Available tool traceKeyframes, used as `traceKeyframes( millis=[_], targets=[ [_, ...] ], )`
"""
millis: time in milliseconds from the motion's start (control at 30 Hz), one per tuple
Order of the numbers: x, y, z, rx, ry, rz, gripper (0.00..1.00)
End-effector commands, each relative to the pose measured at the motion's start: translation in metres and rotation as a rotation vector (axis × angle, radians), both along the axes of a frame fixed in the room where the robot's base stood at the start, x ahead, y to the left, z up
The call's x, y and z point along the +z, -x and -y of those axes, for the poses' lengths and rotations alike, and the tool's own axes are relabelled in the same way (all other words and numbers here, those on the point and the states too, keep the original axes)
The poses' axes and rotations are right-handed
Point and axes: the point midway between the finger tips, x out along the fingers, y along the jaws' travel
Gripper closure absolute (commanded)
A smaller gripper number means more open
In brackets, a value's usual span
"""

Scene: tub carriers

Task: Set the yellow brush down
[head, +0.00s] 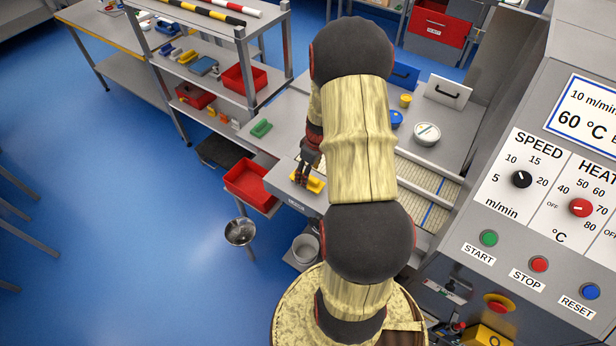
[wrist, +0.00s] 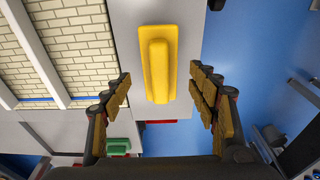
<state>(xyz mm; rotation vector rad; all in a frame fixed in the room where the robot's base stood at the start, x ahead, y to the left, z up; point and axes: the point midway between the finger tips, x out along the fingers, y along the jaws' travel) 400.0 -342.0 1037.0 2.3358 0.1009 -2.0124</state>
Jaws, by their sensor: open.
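The yellow brush (wrist: 159,66) lies flat on a light grey surface near its edge in the wrist view. In the head view the yellow brush (head: 314,184) sits at the front edge of the grey bench, partly hidden by my gripper. My gripper (head: 304,178) is just over it. In the wrist view my gripper (wrist: 165,97) is open, with one finger on each side of the brush and a gap on both sides. Nothing is held.
A red bin (head: 250,187) hangs beside the bench's left edge. A green brush (head: 261,128) lies farther back on the bench. A conveyor (head: 428,186) runs to the right. A control panel (head: 545,200) stands at the right. Blue floor lies open at the left.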

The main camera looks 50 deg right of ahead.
Motion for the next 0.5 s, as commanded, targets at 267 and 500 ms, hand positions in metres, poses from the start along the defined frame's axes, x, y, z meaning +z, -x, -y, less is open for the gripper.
traceKeyframes(
  millis=[267,500],
  targets=[
    [0.056,0.008,0.002,-0.002,0.004,0.002,0.41],
    [0.079,0.012,0.001,0.000,0.001,0.000,0.41]
  ],
)
